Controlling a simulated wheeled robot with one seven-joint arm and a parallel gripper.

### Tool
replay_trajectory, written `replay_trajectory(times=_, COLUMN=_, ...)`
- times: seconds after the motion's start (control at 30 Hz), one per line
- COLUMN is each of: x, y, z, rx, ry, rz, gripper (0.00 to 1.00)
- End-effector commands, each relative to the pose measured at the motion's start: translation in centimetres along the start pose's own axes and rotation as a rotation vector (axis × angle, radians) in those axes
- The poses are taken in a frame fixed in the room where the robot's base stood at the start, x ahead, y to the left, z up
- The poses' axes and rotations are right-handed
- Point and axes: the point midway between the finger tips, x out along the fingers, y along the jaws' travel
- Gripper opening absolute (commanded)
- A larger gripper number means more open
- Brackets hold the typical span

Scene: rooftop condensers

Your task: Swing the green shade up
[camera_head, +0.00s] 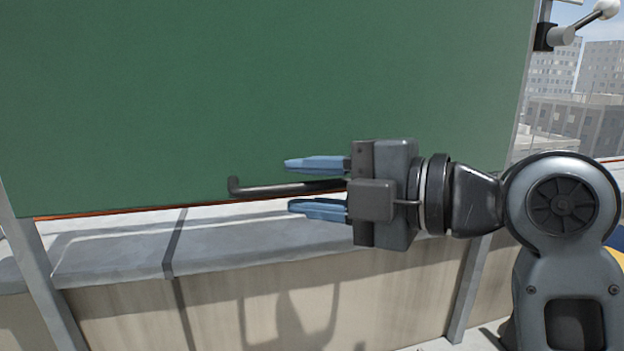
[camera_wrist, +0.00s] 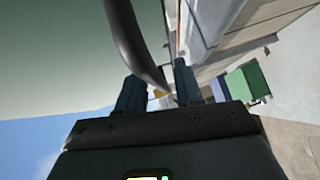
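The green shade (camera_head: 270,90) is a large flat panel filling most of the head view, and its lower edge slopes slightly. It is also at the upper left of the wrist view (camera_wrist: 60,60). A dark bar handle (camera_head: 270,189) with a bent end runs along near the shade's lower edge. My gripper (camera_head: 288,186) comes in from the right with its two blue fingers apart, one above and one below the bar. The bar (camera_wrist: 128,35) also shows between the fingers in the wrist view. I cannot tell whether a finger touches it.
A low parapet with a grey ledge (camera_head: 110,255) runs below and behind the shade. Metal posts (camera_head: 45,290) stand at both sides. A white-ended fitting (camera_head: 575,30) is at the upper right. Green and blue boxes (camera_wrist: 247,82) show at the right of the wrist view.

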Motion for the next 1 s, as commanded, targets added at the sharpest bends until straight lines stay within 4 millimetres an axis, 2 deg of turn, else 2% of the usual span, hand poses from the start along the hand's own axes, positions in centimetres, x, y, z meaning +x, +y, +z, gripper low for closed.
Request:
replay_trajectory(times=0.2, x=0.05, y=-0.03, z=0.0, rx=0.0, ry=0.0, rz=0.0, gripper=0.35)
replay_trajectory(times=0.57, x=0.03, y=-0.03, z=0.0, rx=0.0, ry=0.0, rz=0.0, gripper=0.01)
replay_trajectory(times=1.0, x=0.02, y=-0.05, z=0.01, rx=0.001, ry=0.0, rz=0.0, gripper=0.0)
